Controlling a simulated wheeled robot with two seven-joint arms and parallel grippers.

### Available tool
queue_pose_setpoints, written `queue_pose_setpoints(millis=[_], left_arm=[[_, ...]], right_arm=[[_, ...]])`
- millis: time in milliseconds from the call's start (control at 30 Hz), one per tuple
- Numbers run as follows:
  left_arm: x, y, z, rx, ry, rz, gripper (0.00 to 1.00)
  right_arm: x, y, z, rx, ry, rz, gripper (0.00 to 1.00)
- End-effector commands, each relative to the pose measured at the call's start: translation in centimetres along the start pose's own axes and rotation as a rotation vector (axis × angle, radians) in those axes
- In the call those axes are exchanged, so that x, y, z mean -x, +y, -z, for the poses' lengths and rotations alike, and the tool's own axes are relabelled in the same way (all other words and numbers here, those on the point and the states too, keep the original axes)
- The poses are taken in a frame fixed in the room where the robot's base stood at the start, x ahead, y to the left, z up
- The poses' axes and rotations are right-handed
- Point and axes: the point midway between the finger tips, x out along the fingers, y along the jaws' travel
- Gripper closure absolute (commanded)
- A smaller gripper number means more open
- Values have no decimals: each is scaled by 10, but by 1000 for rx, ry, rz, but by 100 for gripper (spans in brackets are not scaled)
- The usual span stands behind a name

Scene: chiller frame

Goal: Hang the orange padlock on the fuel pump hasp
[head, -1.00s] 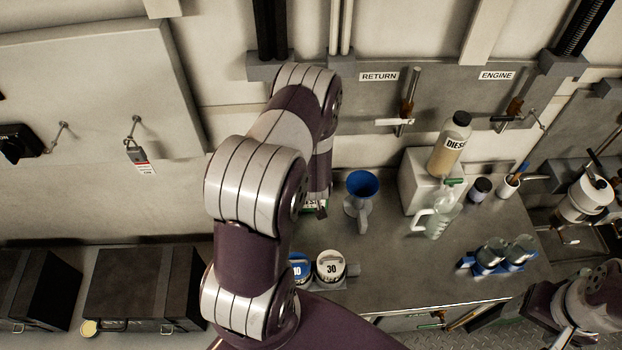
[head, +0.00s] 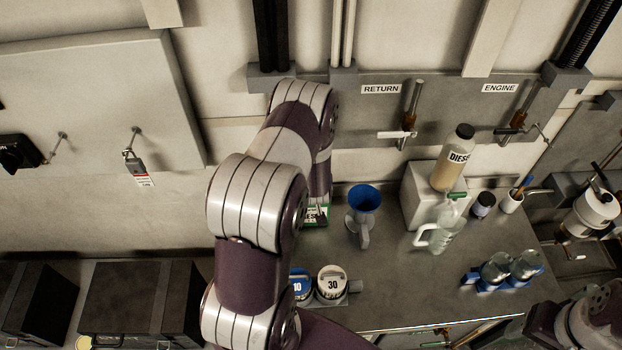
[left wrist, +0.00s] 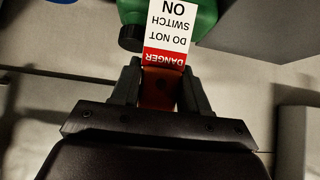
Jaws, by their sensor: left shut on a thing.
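In the left wrist view the orange padlock (left wrist: 158,88) shows as a dark orange body between the fingers of my left gripper (left wrist: 160,80), which is shut on it. A white and red tag (left wrist: 168,30) reading DANGER DO NOT SWITCH ON extends beyond the fingertips. The padlock's shackle cannot be made out. In the head view my own left arm hides the gripper and the padlock. A black switch (head: 18,152) is on the left panel, with a small metal fitting (head: 60,137) beside it. I cannot tell which fitting is the fuel pump hasp. My right gripper is not seen.
A grey padlock (head: 135,164) with a tag hangs on the left panel. A green container (left wrist: 185,22) lies beyond the tag. Black cases (head: 140,300) stand lower left.

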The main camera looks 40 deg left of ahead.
Motion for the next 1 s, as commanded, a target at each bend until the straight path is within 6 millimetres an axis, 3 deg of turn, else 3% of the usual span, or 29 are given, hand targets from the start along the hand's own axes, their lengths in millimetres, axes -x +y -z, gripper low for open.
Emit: queue_pose_setpoints(millis=[133, 167, 200, 233, 533, 633, 1000], left_arm=[[0, 0, 0, 0, 0, 0, 98], [0, 0, 0, 0, 0, 0, 46], [0, 0, 0, 0, 0, 0, 32], [0, 0, 0, 0, 0, 0, 26], [1, 0, -1, 0, -1, 0, 26], [10, 1, -1, -1, 0, -1, 26], [94, 1, -1, -1, 3, -2, 26]], right_arm=[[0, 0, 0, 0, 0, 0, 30], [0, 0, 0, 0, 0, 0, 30], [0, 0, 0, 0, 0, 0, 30], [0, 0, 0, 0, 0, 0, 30], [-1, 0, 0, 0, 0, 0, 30], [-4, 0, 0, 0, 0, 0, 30], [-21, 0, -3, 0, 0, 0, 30]])
